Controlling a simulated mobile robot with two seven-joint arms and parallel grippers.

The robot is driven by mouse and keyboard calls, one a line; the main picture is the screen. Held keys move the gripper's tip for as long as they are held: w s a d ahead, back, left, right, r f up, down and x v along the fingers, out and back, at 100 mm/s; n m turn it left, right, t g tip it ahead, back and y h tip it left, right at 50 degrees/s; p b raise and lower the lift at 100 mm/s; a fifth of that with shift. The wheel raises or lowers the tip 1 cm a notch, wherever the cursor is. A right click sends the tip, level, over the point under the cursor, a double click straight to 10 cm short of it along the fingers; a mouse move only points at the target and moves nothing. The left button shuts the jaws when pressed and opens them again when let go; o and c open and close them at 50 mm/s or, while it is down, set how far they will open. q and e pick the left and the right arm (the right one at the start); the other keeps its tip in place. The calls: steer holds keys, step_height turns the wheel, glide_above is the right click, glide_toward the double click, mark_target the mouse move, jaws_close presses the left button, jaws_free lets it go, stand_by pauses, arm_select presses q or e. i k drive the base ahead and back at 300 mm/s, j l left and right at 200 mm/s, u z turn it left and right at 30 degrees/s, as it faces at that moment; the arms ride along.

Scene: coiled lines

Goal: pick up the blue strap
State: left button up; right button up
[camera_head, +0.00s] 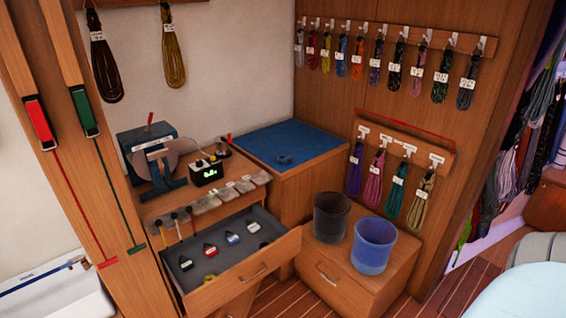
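A small dark loop with a blue tag (232,238) lies in the open drawer (260,272) of the wooden bench; it may be the blue strap, but it is too small to tell. A blue coil (358,60) hangs from a hook on the upper rail (400,31). Neither of my grippers is in view.
The drawer also holds other small tagged loops. Dark (331,217) and blue (373,245) bins stand on a low cabinet at right. A spool device (158,155) and a small black box (206,173) stand on the bench. A lower rail (403,141) holds several coils.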

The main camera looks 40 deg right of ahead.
mark_target(282, 158)
steer(key=z, duration=0.6)
steer(key=k+l+u, duration=0.1)
steer(key=i+l+u, duration=0.25)
steer(key=i+l, duration=0.15)
steer(key=l, duration=0.25)
steer(key=i+l+u, duration=0.1)
steer(key=l, duration=0.25)
steer(key=i+l+u, duration=0.15)
steer(key=i+l, duration=0.15)
steer(key=i+l+u, duration=0.1)
steer(key=l, duration=0.35)
steer(key=i+l+u, duration=0.1)
steer(key=l, duration=0.3)
steer(key=i, duration=0.05)
